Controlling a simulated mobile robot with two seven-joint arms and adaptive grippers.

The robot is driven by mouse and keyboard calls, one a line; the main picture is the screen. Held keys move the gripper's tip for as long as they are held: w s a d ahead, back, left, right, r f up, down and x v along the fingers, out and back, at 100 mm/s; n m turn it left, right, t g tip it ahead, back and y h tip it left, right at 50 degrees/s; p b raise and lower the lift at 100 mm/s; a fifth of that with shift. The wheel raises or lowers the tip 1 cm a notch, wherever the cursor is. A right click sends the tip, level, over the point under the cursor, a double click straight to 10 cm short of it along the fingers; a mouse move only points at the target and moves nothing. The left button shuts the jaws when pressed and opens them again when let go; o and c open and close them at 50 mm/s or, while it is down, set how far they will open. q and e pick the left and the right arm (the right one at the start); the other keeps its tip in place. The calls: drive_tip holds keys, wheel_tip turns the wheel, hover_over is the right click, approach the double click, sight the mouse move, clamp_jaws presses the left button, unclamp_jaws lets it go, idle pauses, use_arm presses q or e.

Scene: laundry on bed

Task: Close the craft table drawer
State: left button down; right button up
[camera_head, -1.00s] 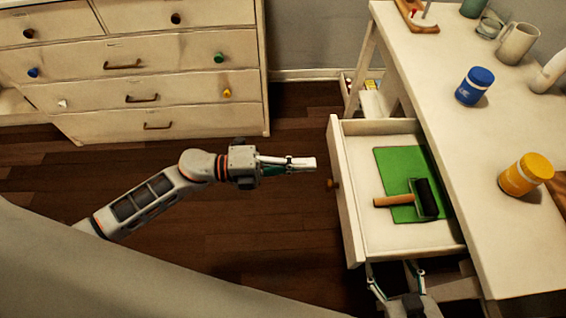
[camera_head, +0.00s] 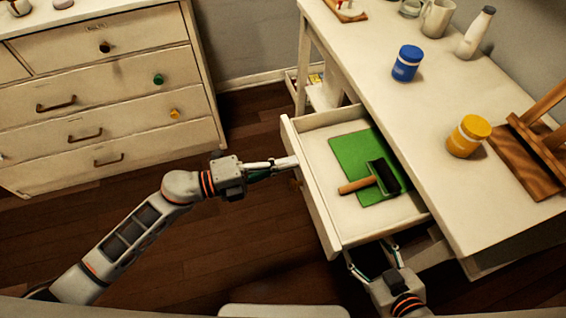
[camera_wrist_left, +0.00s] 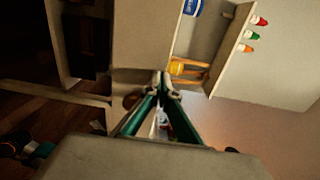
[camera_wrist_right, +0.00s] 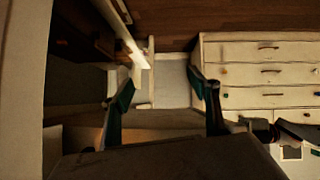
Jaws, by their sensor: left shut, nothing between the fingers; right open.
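The craft table (camera_head: 440,140) is cream-coloured and stands at the right in the head view. Its drawer (camera_head: 372,222) is pulled out toward the left and holds a green sheet (camera_head: 350,150) with a black roller (camera_head: 383,177) with a wooden handle. My left gripper (camera_head: 297,161) is shut and empty, its tips at the drawer's front panel near the knob; I cannot tell if they touch. The drawer front also shows ahead of the fingers in the left wrist view (camera_wrist_left: 140,45). My right gripper (camera_head: 373,258) is open beside the drawer's near side wall.
A blue jar (camera_head: 407,64), a yellow jar (camera_head: 468,137), a white bottle (camera_head: 476,34) and a wooden stand (camera_head: 525,170) are on the tabletop. A cream dresser (camera_head: 120,90) stands at the back left. Dark floor (camera_head: 200,225) lies open left of the drawer.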

use_arm(q)
drive_tip(key=x, duration=1.5)
drive_tip(key=shift+d+f, duration=0.1)
drive_tip(key=shift+d, duration=0.1)
drive_tip(key=x, duration=0.5)
drive_tip(key=shift+f+b, duration=0.1)
drive_tip(key=shift+b, duration=0.2)
drive_tip(key=shift+w+d, duration=0.25)
drive_tip(key=shift+d, duration=0.3)
use_arm(e)
drive_tip(key=shift+w+a, duration=0.1)
drive_tip(key=shift+w, duration=0.1)
drive_tip(key=shift+s, duration=0.15)
